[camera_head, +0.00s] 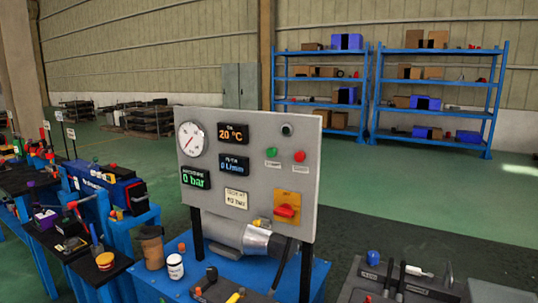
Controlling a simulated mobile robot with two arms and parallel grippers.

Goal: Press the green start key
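The green start key (271,152) is a small round button on the right half of an upright grey panel (222,208). A small white label sits under it. A red button (299,156) is just to its right, with a label below. A red rotary switch (286,211) on an orange plate is lower on the panel. A dark round knob or socket (287,130) is above. Neither of my grippers shows in the head view, and nothing covers the green key.
The panel stands on a blue bench (176,287) with a grey motor (240,236), a brown cup (152,246) and a white jar (175,266). Tool-laden benches are at left; a dark tray (405,284) is at lower right. Blue shelves (437,80) stand far behind open green floor.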

